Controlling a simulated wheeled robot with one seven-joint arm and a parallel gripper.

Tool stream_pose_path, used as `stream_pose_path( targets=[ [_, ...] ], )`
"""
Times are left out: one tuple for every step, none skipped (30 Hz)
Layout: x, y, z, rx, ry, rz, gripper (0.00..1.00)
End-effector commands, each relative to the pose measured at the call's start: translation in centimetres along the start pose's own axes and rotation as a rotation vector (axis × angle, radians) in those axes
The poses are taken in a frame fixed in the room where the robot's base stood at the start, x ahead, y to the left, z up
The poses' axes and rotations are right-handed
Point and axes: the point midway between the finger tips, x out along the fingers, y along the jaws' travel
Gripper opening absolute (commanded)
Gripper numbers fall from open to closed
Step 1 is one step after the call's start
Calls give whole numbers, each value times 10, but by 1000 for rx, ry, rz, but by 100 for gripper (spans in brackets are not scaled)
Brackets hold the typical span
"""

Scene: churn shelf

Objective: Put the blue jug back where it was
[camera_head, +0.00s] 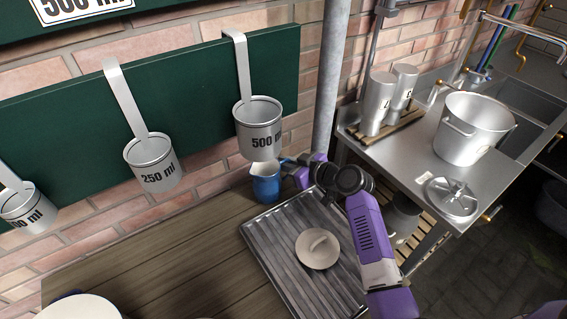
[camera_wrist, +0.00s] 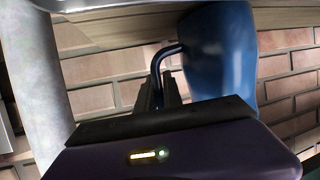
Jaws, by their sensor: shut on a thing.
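The blue jug (camera_head: 266,186) is near the back edge of the wooden table, just beyond the back left corner of the ribbed metal tray. It looks upright, below the 500 ml ladle. My gripper (camera_head: 291,165) reaches in from the right at the jug's handle side. In the wrist view, the jug (camera_wrist: 219,55) fills the upper right, and my gripper (camera_wrist: 158,88) is shut on its dark handle. Whether the jug's base touches the table is hidden or too unclear to tell.
The ribbed tray (camera_head: 283,250) holds a round beige lid (camera_head: 318,248). A 500 ml ladle (camera_head: 259,128) and a 250 ml ladle (camera_head: 152,162) hang from the green board. A grey pipe (camera_head: 329,85) stands behind my gripper. Bare table (camera_head: 190,245) lies left of the tray.

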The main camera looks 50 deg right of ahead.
Motion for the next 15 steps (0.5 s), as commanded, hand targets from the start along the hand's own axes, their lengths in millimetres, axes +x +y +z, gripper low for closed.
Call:
stream_pose_path(
  targets=[
    [1, 0, 1, 0, 2, 1, 0],
    [1, 0, 1, -1, 2, 1, 0],
    [1, 0, 1, -1, 3, 1, 0],
    [1, 0, 1, -1, 3, 1, 0],
    [1, 0, 1, -1, 3, 1, 0],
    [1, 0, 1, -1, 3, 1, 0],
    [1, 0, 1, -1, 3, 1, 0],
    [1, 0, 1, -1, 3, 1, 0],
    [1, 0, 2, -1, 3, 1, 0],
    [2, 0, 3, -1, 3, 1, 0],
    [2, 0, 4, -1, 3, 1, 0],
    [2, 0, 4, -1, 1, 1, 16],
    [2, 0, 4, -1, 1, 1, 22],
    [2, 0, 4, -1, 1, 1, 28],
    [2, 0, 4, -1, 1, 1, 32]
  ],
)
